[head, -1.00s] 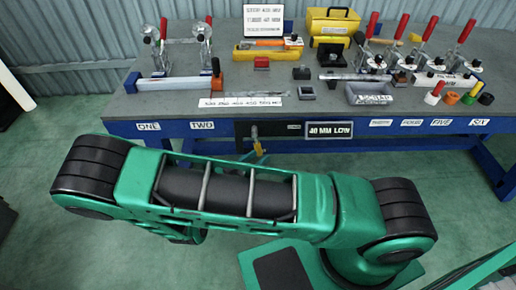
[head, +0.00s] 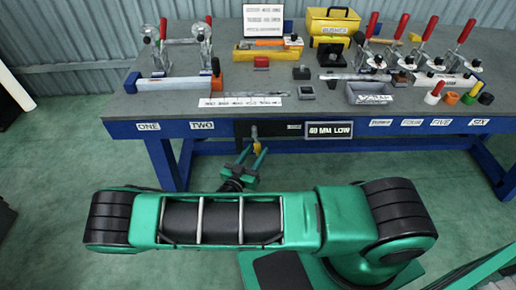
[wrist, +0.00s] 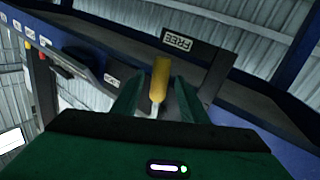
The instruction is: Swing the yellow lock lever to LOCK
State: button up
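The yellow lock lever (head: 257,147) hangs at the front edge of the bench, below the dark panel, in the head view. In the wrist view the yellow lever (wrist: 160,78) stands in the middle of the picture, between the two green fingers of my gripper (wrist: 155,98). The fingers are apart, with a gap on each side of the lever. In the head view my gripper (head: 252,161) is just below the bench edge, its fingertips pointing up at the lever. A plate reading FREE (wrist: 178,42) shows upside down beyond the lever. I cannot read a LOCK mark.
The grey-topped bench (head: 240,113) holds several red-handled clamps, a yellow toolbox (head: 333,20) and a grey tray (head: 369,93). A sign (head: 330,130) reading 40 MM LOW hangs right of the lever. The floor below the bench front is open.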

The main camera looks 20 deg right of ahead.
jog(key=shift+x, duration=1.2)
